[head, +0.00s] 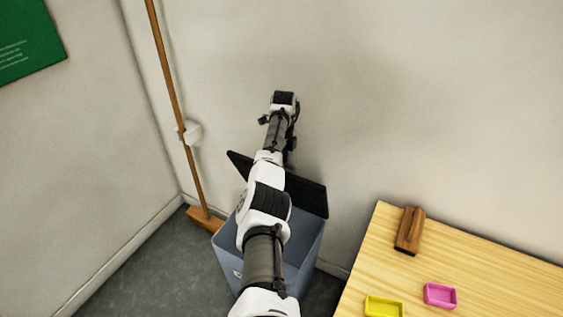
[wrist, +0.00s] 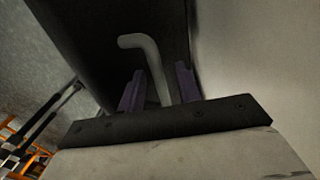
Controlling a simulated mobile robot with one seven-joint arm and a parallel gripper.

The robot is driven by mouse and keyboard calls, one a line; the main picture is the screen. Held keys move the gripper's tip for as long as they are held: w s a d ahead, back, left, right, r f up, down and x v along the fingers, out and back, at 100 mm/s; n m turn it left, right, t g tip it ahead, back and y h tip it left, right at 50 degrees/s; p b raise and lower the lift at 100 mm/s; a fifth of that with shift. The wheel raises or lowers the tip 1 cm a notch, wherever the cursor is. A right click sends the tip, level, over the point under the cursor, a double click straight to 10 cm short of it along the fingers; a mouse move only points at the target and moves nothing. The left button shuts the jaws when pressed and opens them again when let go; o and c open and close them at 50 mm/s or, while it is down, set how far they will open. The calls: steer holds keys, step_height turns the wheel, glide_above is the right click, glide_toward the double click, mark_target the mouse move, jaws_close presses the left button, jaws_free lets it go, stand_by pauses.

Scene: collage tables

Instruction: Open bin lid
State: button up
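The blue-grey bin (head: 309,249) stands on the floor by the wall, partly hidden behind my arm in the head view. Its black lid (head: 310,192) is raised, tilted up toward the wall, and the bin's inside shows. In the wrist view the dark underside or face of the lid (wrist: 85,45) fills the upper middle. A grey bent handle (wrist: 145,48) stands out there. My gripper (wrist: 159,82) has its two purple fingers apart, with the handle's straight part between them and gaps on both sides. In the head view the fingers are hidden by my arm.
A wooden broom (head: 176,95) leans in the corner left of the bin. A light wooden table (head: 490,270) stands at the right with a brown block (head: 410,231), a pink tray (head: 440,286) and a yellow tray (head: 384,307). The wall is close behind the lid.

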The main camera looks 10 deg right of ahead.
step_height(320, 180, up, 13)
steer(key=b, duration=0.2)
steer(key=shift+w+d+r, duration=0.2)
steer(key=shift+w+d, duration=0.15)
steer(key=shift+w, duration=0.05)
steer(key=shift+w, duration=0.1)
